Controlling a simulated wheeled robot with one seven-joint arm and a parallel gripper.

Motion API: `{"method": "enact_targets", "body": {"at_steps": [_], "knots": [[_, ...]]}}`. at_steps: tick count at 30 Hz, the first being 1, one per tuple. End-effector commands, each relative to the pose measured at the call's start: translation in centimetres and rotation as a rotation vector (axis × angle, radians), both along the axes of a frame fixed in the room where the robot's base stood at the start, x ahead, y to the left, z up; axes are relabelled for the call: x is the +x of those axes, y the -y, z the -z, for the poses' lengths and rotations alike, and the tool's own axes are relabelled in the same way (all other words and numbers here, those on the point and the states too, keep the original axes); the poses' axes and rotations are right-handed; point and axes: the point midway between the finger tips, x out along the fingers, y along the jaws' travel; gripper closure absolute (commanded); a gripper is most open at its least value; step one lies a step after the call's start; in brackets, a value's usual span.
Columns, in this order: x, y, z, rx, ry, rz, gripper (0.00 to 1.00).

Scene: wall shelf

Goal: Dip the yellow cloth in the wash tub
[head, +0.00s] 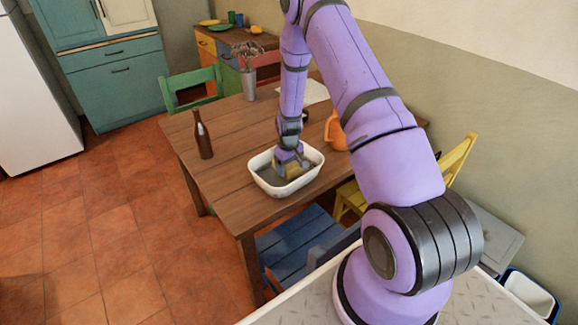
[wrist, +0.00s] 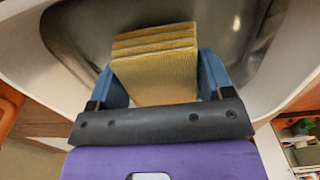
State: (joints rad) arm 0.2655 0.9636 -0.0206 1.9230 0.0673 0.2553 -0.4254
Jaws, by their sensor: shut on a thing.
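The wash tub (head: 257,163) is a white rectangular basin with a grey inside, standing on the wooden table. My gripper (head: 287,166) points down inside the tub's outline. It is shut on the yellow cloth (head: 281,170), a folded, layered block. In the wrist view, the cloth (wrist: 155,75) sits between the two blue fingers of my gripper (wrist: 165,82), in front of the tub's (wrist: 70,45) grey inside. I cannot tell exactly how deep the cloth's lower edge is in the tub. Part of the tub is hidden behind my gripper.
A brown bottle (head: 203,138) stands left of the tub on the table (head: 232,200). An orange jug (head: 336,132) stands to the right, partly behind my arm. A grey vase (head: 249,85) is farther back. Green (head: 190,88), blue (head: 297,243) and yellow (head: 458,158) chairs surround the table.

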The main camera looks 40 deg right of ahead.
Motion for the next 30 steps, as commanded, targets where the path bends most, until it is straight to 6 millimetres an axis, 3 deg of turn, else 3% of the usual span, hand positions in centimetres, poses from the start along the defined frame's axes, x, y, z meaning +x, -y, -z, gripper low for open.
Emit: {"method": "enact_targets", "body": {"at_steps": [30], "knots": [[0.0, 0.0, 1.2, 0.000, 0.000, 0.000, 0.45]]}}
